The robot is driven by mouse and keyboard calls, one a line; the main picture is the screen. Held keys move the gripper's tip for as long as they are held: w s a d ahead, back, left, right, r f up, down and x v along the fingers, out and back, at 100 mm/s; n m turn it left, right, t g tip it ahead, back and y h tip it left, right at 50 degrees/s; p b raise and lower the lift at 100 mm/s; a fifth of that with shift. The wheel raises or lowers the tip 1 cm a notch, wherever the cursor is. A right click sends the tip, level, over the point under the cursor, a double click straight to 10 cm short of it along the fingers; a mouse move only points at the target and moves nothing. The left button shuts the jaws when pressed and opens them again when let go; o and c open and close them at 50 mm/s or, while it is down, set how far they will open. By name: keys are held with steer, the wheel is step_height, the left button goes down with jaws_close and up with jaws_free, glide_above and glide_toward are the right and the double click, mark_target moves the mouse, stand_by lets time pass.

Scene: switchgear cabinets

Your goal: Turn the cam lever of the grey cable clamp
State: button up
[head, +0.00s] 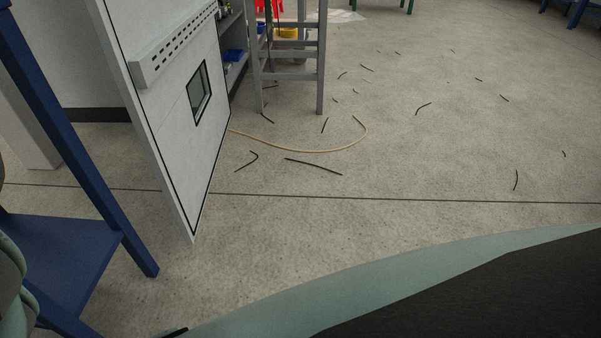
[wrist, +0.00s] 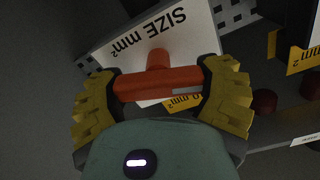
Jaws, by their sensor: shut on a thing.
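In the wrist view, my gripper (wrist: 160,90) has two yellow ribbed finger pads, one at each end of an orange-red T-shaped lever (wrist: 158,83). The pads are shut on its crossbar, and its short stem points up in the picture. A white plate marked "SIZE mm²" (wrist: 135,45) is tilted behind the lever. I cannot make out a grey clamp body; the dark picture and my gripper's palm hide what is around the lever. Neither the lever nor my gripper shows in the head view.
In the wrist view, dark red round parts (wrist: 264,101) and yellow labels (wrist: 303,60) lie to the right. In the head view, a white cabinet door (head: 180,120) stands open beside a blue frame (head: 65,262). A grey stool (head: 290,55), tan cable (head: 345,146) and black scraps occupy the floor.

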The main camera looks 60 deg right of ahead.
steer(key=shift+r+n, duration=0.1)
steer(key=shift+n, duration=0.3)
steer(key=o, duration=1.1)
steer(key=shift+w, duration=0.1)
